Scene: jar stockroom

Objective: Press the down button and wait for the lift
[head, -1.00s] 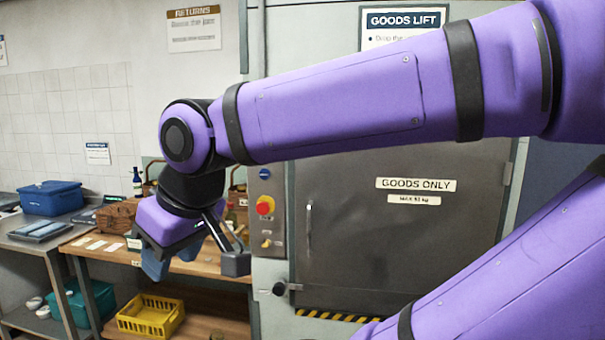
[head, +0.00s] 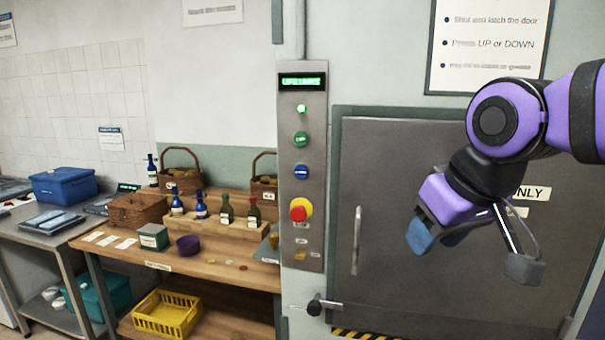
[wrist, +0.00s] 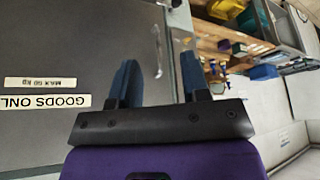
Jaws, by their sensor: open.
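The lift's control panel (head: 302,175) stands in full view left of the lift door. It has a lit green display (head: 303,82), a small lit green lamp (head: 301,108), a green button (head: 301,139), a blue button (head: 301,172) below it and a red stop knob (head: 300,209) on yellow. The button labels are too small to read. My gripper (head: 437,238) is open and empty, right of the panel and in front of the grey lift door (head: 400,160), touching no button. In the wrist view its two blue fingers (wrist: 160,82) stand apart; the panel's buttons cannot be made out there.
The door looks closed, with a vertical handle (head: 356,240) and a black latch knob (head: 314,307) at lower left. A wooden bench (head: 215,270) with bottles, baskets and a purple bowl (head: 188,245) stands left of the panel. A yellow crate (head: 167,314) is on its lower shelf.

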